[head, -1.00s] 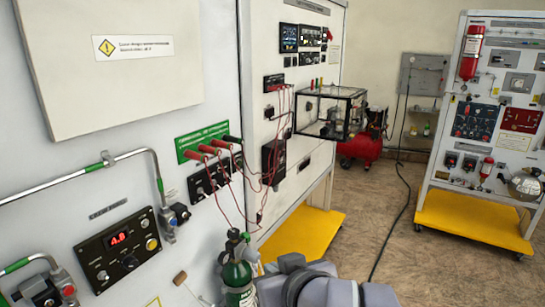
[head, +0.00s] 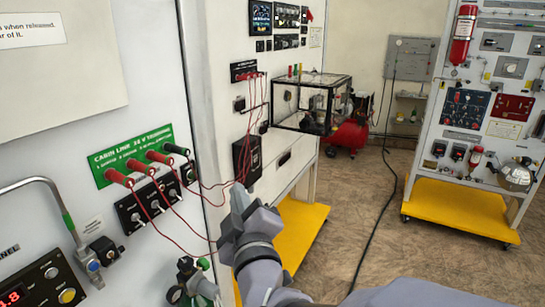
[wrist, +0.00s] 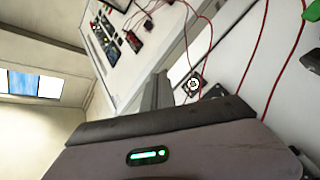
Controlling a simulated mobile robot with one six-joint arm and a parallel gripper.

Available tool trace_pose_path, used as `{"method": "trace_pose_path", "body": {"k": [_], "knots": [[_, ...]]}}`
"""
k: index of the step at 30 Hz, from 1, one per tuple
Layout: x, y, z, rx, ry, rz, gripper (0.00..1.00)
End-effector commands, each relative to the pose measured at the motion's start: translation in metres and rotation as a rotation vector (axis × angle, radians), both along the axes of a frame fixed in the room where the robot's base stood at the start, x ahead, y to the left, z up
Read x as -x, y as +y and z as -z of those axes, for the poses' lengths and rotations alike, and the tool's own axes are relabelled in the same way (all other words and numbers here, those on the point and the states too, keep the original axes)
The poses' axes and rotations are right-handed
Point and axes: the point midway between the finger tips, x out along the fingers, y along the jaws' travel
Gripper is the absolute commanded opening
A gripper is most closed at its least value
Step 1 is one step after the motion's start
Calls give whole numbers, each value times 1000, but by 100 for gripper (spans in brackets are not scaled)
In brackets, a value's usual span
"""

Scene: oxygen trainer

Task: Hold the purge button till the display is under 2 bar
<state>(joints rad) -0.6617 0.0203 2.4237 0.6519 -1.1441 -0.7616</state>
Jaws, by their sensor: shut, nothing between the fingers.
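The display (head: 13,297) sits on a black panel at the lower left edge of the head view. It is cut off by the frame, and only part of its red reading shows, ending in what looks like ".8". On the same panel are a yellow round button (head: 67,296) and a metal knob (head: 51,273). Labels are too small to tell which control is the purge button. My gripper (head: 239,200) is shut and empty, pointing up, to the right of the panel and well apart from it. Its fingers also show in the wrist view (wrist: 157,92).
A green bottle top with a gauge (head: 190,284) stands below. A yellow-based cabinet (head: 300,225) stands behind. Open floor lies right, crossed by a black cable (head: 377,215).

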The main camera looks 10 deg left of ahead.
Motion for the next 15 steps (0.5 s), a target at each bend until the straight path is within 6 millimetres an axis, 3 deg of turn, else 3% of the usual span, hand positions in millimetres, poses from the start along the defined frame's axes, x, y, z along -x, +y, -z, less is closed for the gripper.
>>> {"method": "trace_pose_path", "body": {"k": [15], "knots": [[-25, 60, -1, -1, 0, -1, 0]]}}
